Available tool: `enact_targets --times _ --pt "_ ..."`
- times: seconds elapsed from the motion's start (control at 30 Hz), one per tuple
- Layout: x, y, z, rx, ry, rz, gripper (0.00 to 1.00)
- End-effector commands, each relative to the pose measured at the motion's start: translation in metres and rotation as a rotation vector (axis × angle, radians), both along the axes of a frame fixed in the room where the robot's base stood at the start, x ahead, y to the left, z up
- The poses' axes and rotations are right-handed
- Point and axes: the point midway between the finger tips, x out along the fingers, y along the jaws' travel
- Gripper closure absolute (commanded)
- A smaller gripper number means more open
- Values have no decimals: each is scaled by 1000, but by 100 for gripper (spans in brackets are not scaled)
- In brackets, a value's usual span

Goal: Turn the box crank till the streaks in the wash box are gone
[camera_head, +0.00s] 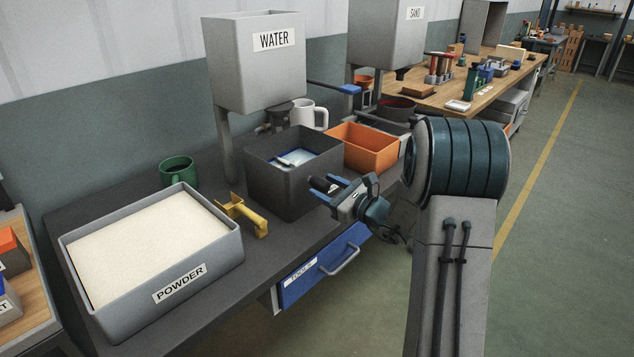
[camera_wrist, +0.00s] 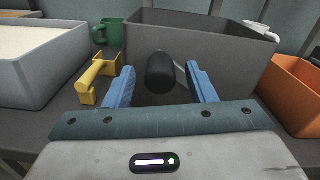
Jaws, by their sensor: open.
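The dark grey wash box (camera_head: 262,180) stands on the bench below the water tank. Pale bluish-white contents (camera_head: 312,152) show inside it; streaks are too small to make out. Its wall fills the back of the wrist view (camera_wrist: 215,50). The crank's black rounded knob (camera_wrist: 160,73) sticks out from the box's front towards me, and shows small in the head view (camera_head: 318,183). My gripper (camera_head: 326,190) is open, its blue fingers on either side of the knob in the wrist view (camera_wrist: 160,84). Gaps show on both sides. The crank's arm is mostly hidden.
A powder tray (camera_head: 208,268) and a yellow scoop (camera_head: 250,216) lie left of the box, with a green mug (camera_head: 178,171) behind. An orange bin (camera_head: 365,150) stands close on the right, a white mug (camera_head: 308,114) behind. A blue drawer (camera_head: 325,270) is below.

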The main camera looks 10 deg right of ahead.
Motion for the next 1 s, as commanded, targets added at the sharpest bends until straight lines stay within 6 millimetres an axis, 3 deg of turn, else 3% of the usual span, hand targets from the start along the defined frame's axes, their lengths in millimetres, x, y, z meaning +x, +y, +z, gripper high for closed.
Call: enact_targets --times 0.23,0.57,0.77,1.0 --pt "23 16 0 0 1 -1 49" --pt "26 19 0 0 0 0 49" --pt "26 20 0 0 0 1 100" --pt "25 20 -1 0 5 2 100"
